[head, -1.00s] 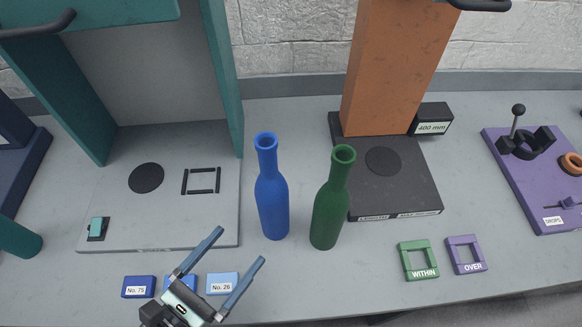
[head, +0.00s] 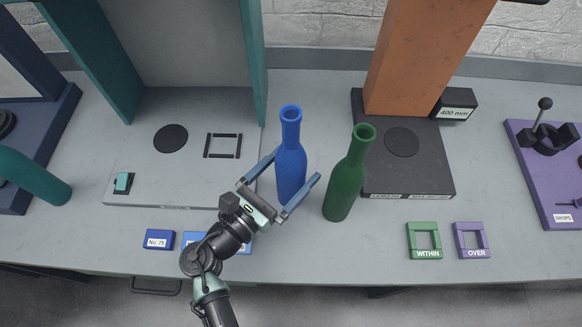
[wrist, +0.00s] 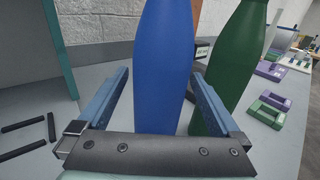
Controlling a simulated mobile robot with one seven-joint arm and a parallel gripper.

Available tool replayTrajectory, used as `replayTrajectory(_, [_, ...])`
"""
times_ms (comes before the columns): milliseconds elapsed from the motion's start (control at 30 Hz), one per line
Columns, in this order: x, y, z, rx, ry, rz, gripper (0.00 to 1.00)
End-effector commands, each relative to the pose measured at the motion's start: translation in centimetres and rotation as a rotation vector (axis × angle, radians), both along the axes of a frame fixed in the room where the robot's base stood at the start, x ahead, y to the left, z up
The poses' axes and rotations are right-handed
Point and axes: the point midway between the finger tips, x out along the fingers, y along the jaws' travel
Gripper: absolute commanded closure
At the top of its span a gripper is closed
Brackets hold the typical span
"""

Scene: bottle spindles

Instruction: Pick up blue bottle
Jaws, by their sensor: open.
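The blue bottle (head: 291,165) stands upright on the grey table, left of the green bottle (head: 347,180). My gripper (head: 297,164) is open, with one finger on each side of the blue bottle's lower body. In the wrist view the blue bottle (wrist: 164,65) rises between the two spread fingers, and its neck is out of the picture. The green bottle (wrist: 232,60) shows just behind the right finger in that view. I cannot tell whether either finger touches the blue bottle.
A teal-walled booth (head: 253,60) with a grey base plate (head: 150,135) is at the left. An orange column (head: 420,55) on a black base (head: 425,175) stands behind right. Green (head: 424,254) and purple (head: 487,252) frames lie at the front right, and a purple board (head: 540,185) beyond.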

Motion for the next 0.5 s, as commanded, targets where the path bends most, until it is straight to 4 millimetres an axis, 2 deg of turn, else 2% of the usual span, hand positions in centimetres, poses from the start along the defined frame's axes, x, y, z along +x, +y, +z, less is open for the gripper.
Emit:
replayTrajectory(300, [0.54,-0.46,-0.05,0.001,-0.001,0.0,0.0])
replayTrajectory(500, [0.51,-0.43,-0.05,0.001,-0.001,0.0,0.36])
